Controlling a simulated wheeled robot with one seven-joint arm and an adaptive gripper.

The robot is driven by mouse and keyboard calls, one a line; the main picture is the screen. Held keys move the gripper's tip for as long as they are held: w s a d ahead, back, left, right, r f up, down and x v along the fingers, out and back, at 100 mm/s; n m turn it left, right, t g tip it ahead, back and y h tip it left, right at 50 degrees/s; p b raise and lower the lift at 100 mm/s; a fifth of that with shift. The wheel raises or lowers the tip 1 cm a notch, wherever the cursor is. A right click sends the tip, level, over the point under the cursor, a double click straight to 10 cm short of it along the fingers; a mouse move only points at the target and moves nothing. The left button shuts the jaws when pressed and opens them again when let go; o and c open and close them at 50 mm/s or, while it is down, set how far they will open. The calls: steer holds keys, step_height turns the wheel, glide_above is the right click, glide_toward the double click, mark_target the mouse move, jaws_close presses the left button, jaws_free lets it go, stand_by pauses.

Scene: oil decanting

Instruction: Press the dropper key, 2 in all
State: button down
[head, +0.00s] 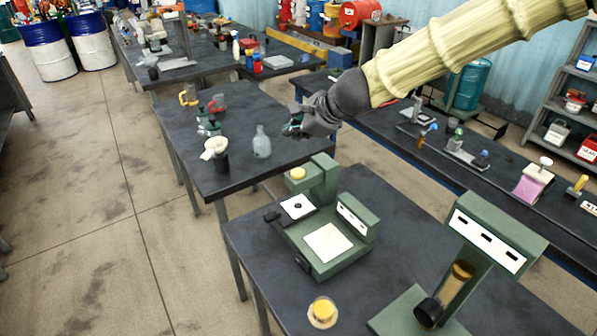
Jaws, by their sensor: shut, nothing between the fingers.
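My gripper (292,129) is shut and empty at the end of my sleeved arm, in the air over the right part of the middle table. A green device (325,268) stands on the near table, with a yellow round button (298,173) on its top left, a small black-framed plate and a white square pad. A yellow round knob on a pale base (323,312) sits at the near table's front left. My gripper is apart from both yellow parts, beyond them in the picture. I cannot tell which one is the dropper key.
A second green stand (480,245) with an amber tube is on the near table's right. On the middle table (245,100) stand a clear flask (262,142), a white funnel on a dark cup (215,150) and several small items. Open floor lies left.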

mark_target(296, 173)
steer(key=f+b, duration=0.2)
steer(key=w+f+b, duration=0.1)
steer(key=f+b, duration=0.1)
steer(key=f, duration=0.1)
steer(key=shift+w+f, duration=0.1)
steer(key=f+b, duration=0.1)
steer(key=w+f+b, duration=0.1)
steer(key=f, duration=0.1)
steer(key=shift+a, duration=0.1)
steer(key=shift+s+f+b, duration=0.35)
steer(key=shift+f+b, duration=0.45)
steer(key=shift+b, duration=0.25)
steer(key=shift+w+f, duration=0.2)
steer(key=shift+s+r, duration=0.15)
steer(key=shift+f, duration=0.25)
steer(key=shift+f+b, duration=0.25)
steer(key=shift+b, duration=0.05)
